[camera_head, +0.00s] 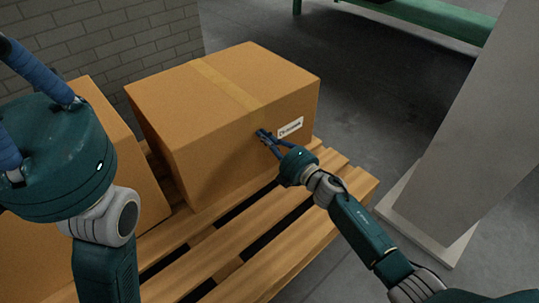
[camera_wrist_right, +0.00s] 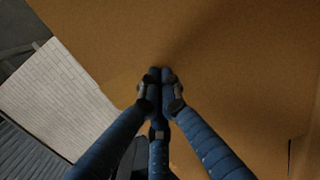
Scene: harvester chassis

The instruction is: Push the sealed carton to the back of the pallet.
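The sealed carton (camera_head: 225,115) is a large brown box with a strip of tape across its top and a white label on its front face. It sits upright on the wooden pallet (camera_head: 300,225), with bare slats in front of it. My right gripper (camera_head: 262,134) is at the front face, left of the label; its fingers are together and hold nothing. In the right wrist view the closed fingertips (camera_wrist_right: 160,74) are against or very close to brown cardboard; contact is unclear. My left gripper (camera_head: 22,105) is large at the left edge, its fingertips cut off.
Another brown carton (camera_head: 145,185) stands on the pallet at the left, partly hidden by my left gripper. A grey brick wall (camera_head: 130,40) is behind. A pale pillar (camera_head: 475,150) stands at the right. A green bench (camera_head: 430,18) is far back, with open floor before it.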

